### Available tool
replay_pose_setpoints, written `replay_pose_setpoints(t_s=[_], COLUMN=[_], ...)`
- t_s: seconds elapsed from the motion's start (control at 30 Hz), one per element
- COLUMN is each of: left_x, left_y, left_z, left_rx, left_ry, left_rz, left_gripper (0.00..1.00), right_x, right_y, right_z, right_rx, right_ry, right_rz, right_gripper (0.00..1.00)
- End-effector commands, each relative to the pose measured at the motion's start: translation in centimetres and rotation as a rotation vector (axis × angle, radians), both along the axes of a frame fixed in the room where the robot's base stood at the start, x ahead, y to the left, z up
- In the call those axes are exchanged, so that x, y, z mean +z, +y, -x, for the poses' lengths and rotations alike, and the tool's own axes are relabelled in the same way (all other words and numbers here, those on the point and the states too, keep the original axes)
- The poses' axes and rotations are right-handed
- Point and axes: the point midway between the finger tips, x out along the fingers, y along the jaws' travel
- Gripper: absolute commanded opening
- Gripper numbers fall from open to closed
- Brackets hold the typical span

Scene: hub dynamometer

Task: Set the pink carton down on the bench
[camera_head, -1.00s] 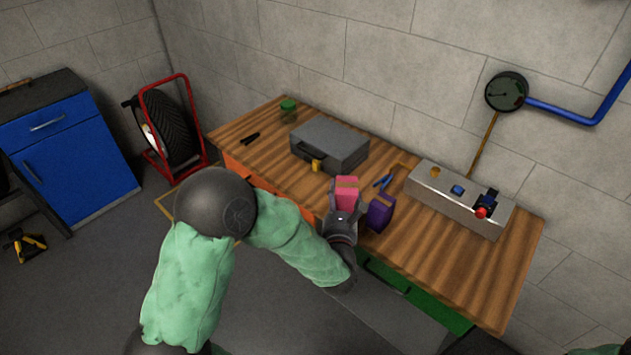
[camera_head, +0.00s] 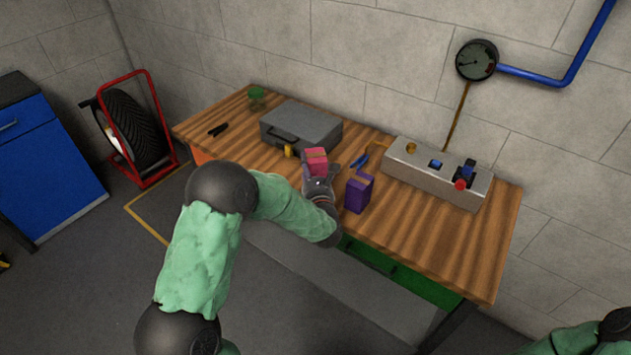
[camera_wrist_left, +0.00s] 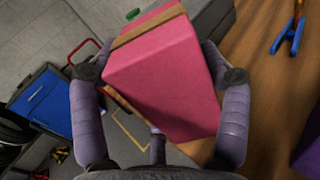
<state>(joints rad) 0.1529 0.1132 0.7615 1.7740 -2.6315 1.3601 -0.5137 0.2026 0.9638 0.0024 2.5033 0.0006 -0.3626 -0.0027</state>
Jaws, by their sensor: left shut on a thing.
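The pink carton (camera_head: 316,160) has a tan band and is held by my left gripper (camera_head: 318,176) near the front edge of the wooden bench (camera_head: 430,235). In the left wrist view the carton (camera_wrist_left: 165,85) is tilted and fills the space between the two fingers, which press on its sides. The bench top (camera_wrist_left: 265,90) shows to its right, and floor shows to its left. I cannot tell whether the carton's underside touches the bench. My right gripper is out of view; only part of that arm shows at the bottom right.
A purple carton (camera_head: 358,192) stands just right of my left gripper. A grey case (camera_head: 302,128) with a yellow latch lies behind it. Blue pliers (camera_head: 359,162) and a metal control box (camera_head: 437,175) are to the right. The bench's right front is clear.

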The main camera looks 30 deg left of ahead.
Motion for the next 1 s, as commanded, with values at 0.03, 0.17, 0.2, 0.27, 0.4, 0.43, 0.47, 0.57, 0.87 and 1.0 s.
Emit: replay_pose_setpoints(t_s=[0.03,0.17,0.2,0.27,0.4,0.43,0.47,0.57,0.87,1.0], left_x=[-0.9,-2.0,-2.1,-2.2,-3.1,-3.5,-4.0,-5.5,-5.8,-6.1], left_y=[0.0,0.1,0.1,0.1,0.1,0.1,0.1,0.1,0.1,0.1], left_z=[-0.6,-1.6,-1.8,-2.0,-2.6,-2.5,-2.5,-2.5,-2.5,-2.5], left_rx=[0.001,0.001,0.001,0.001,0.001,0.001,0.001,0.002,0.001,0.001], left_ry=[-0.002,-0.002,-0.003,-0.004,-0.002,-0.001,-0.001,-0.001,-0.004,-0.004], left_rz=[-0.001,-0.001,-0.001,0.0,-0.001,0.0,-0.001,0.0,0.0,0.0], left_gripper=[0.38,0.38,0.38,0.38,0.38,0.38,0.38,0.38,0.38,0.38], right_x=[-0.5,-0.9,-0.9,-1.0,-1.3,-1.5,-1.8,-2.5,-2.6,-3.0], right_y=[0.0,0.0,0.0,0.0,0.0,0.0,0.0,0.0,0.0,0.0], right_z=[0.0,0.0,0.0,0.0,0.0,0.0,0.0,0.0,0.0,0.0], right_rx=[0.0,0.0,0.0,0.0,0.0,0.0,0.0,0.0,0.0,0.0], right_ry=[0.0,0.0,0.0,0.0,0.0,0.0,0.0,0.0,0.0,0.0], right_rz=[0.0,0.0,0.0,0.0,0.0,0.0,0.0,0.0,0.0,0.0], right_gripper=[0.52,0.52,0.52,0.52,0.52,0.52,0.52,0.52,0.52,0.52])
